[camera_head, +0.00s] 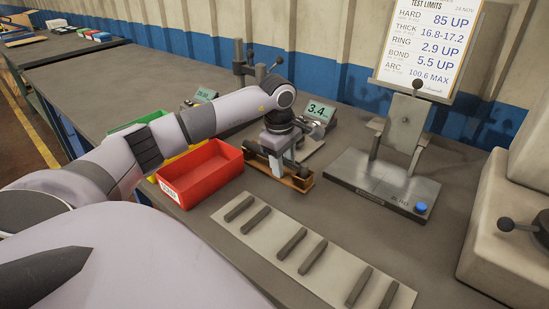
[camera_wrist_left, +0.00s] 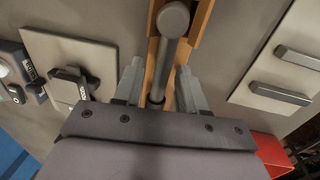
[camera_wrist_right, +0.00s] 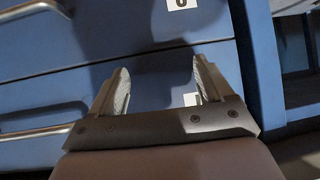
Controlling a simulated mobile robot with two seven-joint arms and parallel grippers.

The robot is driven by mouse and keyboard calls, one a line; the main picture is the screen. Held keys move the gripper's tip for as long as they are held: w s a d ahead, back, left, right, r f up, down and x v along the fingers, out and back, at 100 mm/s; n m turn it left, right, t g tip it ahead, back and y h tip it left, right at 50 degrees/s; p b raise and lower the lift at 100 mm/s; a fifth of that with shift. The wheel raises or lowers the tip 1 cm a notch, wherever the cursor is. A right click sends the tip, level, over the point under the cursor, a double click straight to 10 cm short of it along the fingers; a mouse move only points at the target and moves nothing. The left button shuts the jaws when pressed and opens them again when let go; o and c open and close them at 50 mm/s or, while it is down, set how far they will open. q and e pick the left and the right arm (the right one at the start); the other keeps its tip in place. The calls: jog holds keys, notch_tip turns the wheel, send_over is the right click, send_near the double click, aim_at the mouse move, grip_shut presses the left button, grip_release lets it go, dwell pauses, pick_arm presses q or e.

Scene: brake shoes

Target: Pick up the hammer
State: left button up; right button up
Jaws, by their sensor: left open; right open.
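In the head view the holder (camera_head: 301,185) stands on the bench, and my left gripper hides most of the hammer. My left gripper (camera_head: 283,168) points down over the holder. In its wrist view the open fingers (camera_wrist_left: 160,76) are on either side of the hammer's shaft; whether they touch it I cannot tell. My right gripper (camera_wrist_right: 162,72) is open and empty, facing blue drawer fronts.
A red bin (camera_head: 205,172) stands close left of the holder. A pale mat (camera_head: 285,235) with several dark bars lies in front. A gauge stand (camera_head: 390,180) with a blue button is to the right. A small display (camera_head: 318,110) reading 3.4 stands behind.

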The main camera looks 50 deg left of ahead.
pick_arm(q)
grip_shut()
jog(key=shift+r, duration=0.1)
notch_tip(320, 180, up, 20)
jog(key=p, duration=0.2)
jog(key=shift+w, duration=0.15)
dwell(0.3)
